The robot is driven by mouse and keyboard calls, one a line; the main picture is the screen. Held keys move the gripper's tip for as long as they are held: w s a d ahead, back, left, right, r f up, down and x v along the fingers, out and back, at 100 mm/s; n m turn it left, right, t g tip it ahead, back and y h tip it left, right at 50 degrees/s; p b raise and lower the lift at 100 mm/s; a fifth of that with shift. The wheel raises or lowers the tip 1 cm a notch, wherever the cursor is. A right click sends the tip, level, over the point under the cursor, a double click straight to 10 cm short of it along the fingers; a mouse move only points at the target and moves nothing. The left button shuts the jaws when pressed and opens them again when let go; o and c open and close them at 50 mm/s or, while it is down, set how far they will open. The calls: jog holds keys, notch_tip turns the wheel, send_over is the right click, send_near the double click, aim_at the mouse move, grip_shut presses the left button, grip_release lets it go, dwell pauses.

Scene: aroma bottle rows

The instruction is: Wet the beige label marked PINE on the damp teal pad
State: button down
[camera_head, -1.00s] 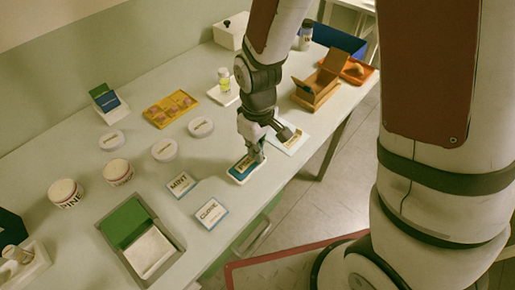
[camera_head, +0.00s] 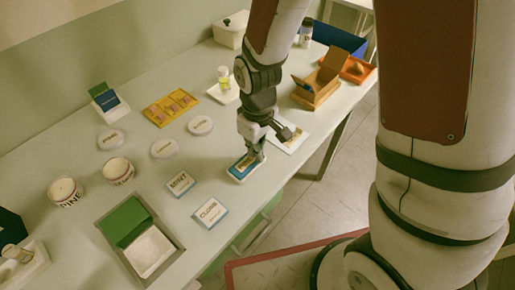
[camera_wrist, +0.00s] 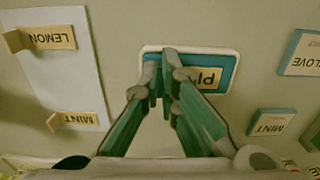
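The beige label marked PINE (camera_wrist: 207,77) lies flat over the teal pad (camera_wrist: 231,70), its lettering partly hidden by my fingers. The pad sits in a shallow white tray near the table's front edge; it also shows in the head view (camera_head: 236,174). My gripper (camera_wrist: 164,84) points down at the left end of the label in the wrist view. Its fingers are close together and look shut on the label's end; the exact contact is hidden. In the head view my gripper (camera_head: 257,156) covers the right end of the pad.
A white sheet (camera_wrist: 60,88) carries beige LEMON (camera_wrist: 50,37) and MINT (camera_wrist: 75,119) labels. MINT (camera_head: 180,184) and CLOVE (camera_head: 210,212) cards lie nearby. Two candle jars (camera_head: 65,192), round lids (camera_head: 164,148), a yellow tray (camera_head: 171,108) and an open cardboard box (camera_head: 316,90) stand around.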

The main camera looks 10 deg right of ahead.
dwell(0.6)
jog(key=shift+r+p, duration=2.15)
jog(key=shift+r, duration=1.35)
jog(key=shift+w, duration=0.1)
